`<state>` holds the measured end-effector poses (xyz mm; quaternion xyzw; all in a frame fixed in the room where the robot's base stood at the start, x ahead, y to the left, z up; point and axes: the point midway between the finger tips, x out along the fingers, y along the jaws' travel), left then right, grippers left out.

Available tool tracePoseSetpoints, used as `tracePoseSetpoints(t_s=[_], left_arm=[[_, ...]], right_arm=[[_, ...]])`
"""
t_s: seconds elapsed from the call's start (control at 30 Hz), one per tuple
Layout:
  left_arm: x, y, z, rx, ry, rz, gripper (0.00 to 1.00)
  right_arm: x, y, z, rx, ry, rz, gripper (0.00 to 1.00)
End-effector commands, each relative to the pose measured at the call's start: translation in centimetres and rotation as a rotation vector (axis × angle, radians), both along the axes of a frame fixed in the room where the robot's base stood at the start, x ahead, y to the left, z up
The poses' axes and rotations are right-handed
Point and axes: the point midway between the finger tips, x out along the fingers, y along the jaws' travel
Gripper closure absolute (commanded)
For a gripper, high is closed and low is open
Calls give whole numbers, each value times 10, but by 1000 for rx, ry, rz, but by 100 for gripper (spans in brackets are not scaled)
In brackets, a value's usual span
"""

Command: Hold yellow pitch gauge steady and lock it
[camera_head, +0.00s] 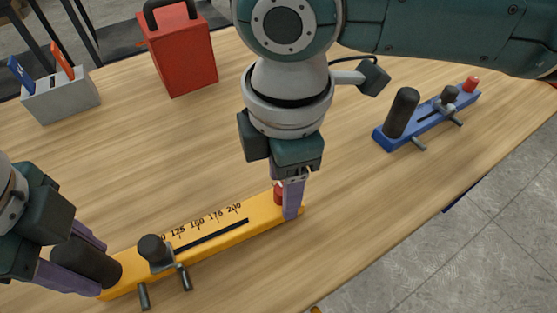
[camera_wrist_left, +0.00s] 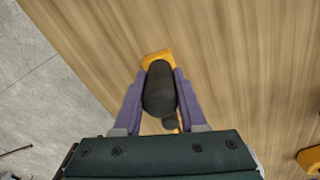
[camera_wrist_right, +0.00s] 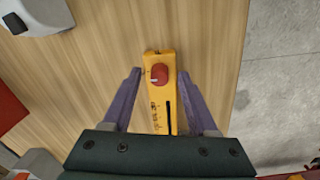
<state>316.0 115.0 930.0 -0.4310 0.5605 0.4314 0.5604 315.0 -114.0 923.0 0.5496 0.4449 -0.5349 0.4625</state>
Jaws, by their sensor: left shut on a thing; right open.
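The yellow pitch gauge (camera_head: 215,235) lies on the table, with a printed scale, a dark slot, a slider with a black knob (camera_head: 153,250) and two grey pegs. My left gripper (camera_head: 88,262) is shut on the gauge's black handle (camera_head: 92,266) at its left end. The handle also shows between the purple fingers in the left wrist view (camera_wrist_left: 159,88). My right gripper (camera_head: 290,200) is open around the gauge's right end. In the right wrist view, the red button (camera_wrist_right: 159,74) sits between its spread fingers, touching neither. In the head view a finger partly hides the button.
A blue gauge (camera_head: 425,118) with a black handle and red button lies at the back right. A red box (camera_head: 180,50) and a grey holder (camera_head: 60,97) with blue and orange items stand at the back left. The table's front edge is close to the yellow gauge.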

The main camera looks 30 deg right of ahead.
Motion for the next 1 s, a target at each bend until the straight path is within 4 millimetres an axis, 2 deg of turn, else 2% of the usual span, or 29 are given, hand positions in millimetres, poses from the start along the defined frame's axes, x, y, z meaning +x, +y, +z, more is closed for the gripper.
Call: tracePoseSetpoints(t_s=[0.17,0.4,0.53,0.7,1.0], left_arm=[[0,0,0,-1,-1,0,100],[0,0,0,-1,-1,0,100],[0,0,0,-1,-1,0,100],[0,0,0,-1,-1,0,100],[0,0,0,-1,-1,0,100]], right_arm=[[0,1,29,3,-6,1,41],[-1,1,83,3,-6,1,41],[-2,1,104,2,-5,0,41],[-4,1,116,1,-2,0,41],[-4,1,117,1,-1,0,41]])
